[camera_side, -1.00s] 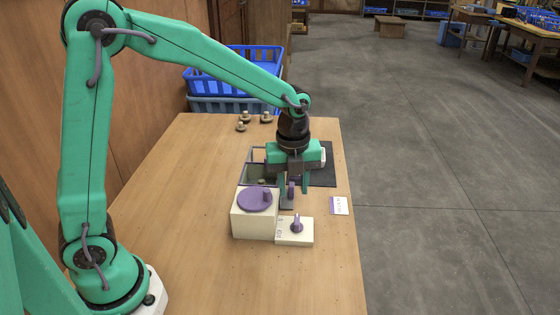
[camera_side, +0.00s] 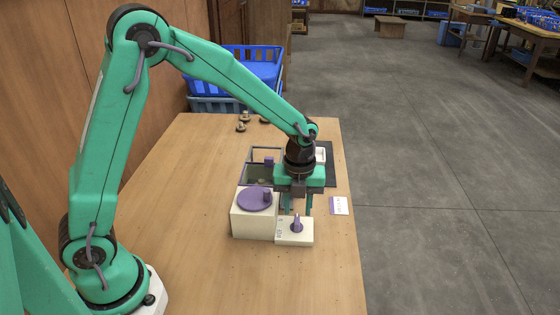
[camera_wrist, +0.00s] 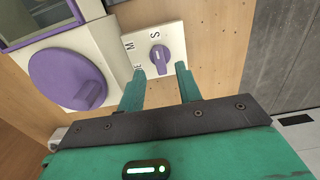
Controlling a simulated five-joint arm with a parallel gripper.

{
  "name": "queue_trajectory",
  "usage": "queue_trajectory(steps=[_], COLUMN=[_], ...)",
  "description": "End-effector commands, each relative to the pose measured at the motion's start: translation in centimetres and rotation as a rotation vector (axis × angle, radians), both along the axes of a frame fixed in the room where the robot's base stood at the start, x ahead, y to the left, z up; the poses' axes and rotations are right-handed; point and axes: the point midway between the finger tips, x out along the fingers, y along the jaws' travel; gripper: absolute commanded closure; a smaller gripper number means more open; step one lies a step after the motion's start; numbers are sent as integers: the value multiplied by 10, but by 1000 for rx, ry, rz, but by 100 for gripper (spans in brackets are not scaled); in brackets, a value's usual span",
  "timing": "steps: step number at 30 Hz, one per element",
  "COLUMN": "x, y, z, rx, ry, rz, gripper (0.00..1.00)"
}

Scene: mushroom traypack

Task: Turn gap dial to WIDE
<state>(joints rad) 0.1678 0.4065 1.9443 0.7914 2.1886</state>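The gap dial is a small purple knob (camera_side: 297,225) on a low white box (camera_side: 294,239) near the front of the table. In the wrist view the knob (camera_wrist: 159,58) has a raised ridge, with letters S, M and a partly covered E on its white plate (camera_wrist: 171,38). I cannot tell for certain which mark it points to. My gripper (camera_side: 296,209) is open and empty, just behind and above the knob in the side view. In the wrist view its fingers (camera_wrist: 160,70) stand apart on either side of the knob's near end; contact is not clear.
A taller white box (camera_side: 254,224) with a large purple disc (camera_side: 254,199) stands close left of the dial. Behind it is a grey-framed bin (camera_side: 250,170). A white card (camera_side: 339,205) lies right. Mushrooms (camera_side: 241,127) and blue crates (camera_side: 248,72) are farther back. The front table is clear.

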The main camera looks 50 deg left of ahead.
Motion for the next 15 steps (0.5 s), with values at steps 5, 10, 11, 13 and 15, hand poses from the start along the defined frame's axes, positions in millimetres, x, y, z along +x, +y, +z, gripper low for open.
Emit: queue_trajectory(steps=[5,10,11,13,15], x=[0,0,0,0,0], y=[0,0,0,0,0], z=[-21,-31,-32,-33,-34], rx=[1,1,0,0,0], ry=[2,1,1,0,0], rz=[0,0,0,0,0], gripper=[65,65,65,65,65])
